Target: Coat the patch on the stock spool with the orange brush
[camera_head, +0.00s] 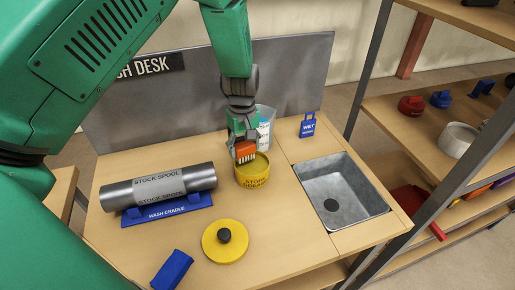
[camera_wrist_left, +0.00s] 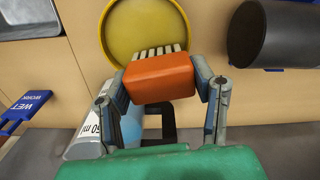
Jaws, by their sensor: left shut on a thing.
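The orange brush (camera_head: 244,149) is in my left gripper (camera_head: 242,140), which is shut on it. The brush's pale bristles point down at the mouth of the yellow pot (camera_head: 252,181); I cannot tell how far they are inside. In the left wrist view the orange brush block (camera_wrist_left: 160,78) sits between the fingers, with the yellow pot (camera_wrist_left: 148,12) beyond it. The grey stock spool (camera_head: 203,176) lies on the blue wash cradle (camera_head: 168,209), left of the pot. A lighter labelled band wraps its middle. Its dark end (camera_wrist_left: 270,35) shows in the wrist view. My right gripper is not visible.
A yellow lid (camera_head: 212,248) with a black knob and a blue block (camera_head: 172,270) lie at the desk's front. A metal sink (camera_head: 352,207) is at right. A pale container (camera_head: 267,120) and a blue WET sign (camera_head: 308,126) stand behind. A shelf rack (camera_head: 450,95) borders the right.

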